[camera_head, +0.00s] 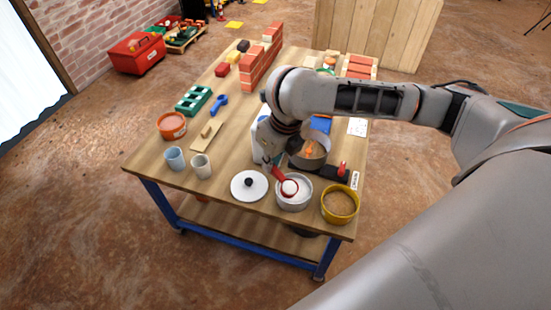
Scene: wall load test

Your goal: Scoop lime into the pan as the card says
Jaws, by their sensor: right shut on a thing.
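My right gripper (268,157) is shut on the handle of a red scoop (279,174), partly hidden by my wrist. The scoop's bowl holds white powder and is at the light grey bowl of white lime (294,204); I cannot tell whether it touches the powder. The grey pan (323,141) stands behind, partly covered by my arm, with something orange in it. A white card (357,127) lies at the right edge of the table. My left gripper is out of view.
The wooden table (226,165) carries a yellow bowl of brown material (340,205), a white lid (249,185), two cups (201,166), an orange-red tub (172,125) and a wooden float (206,135). A brick wall (262,58) stands at the back.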

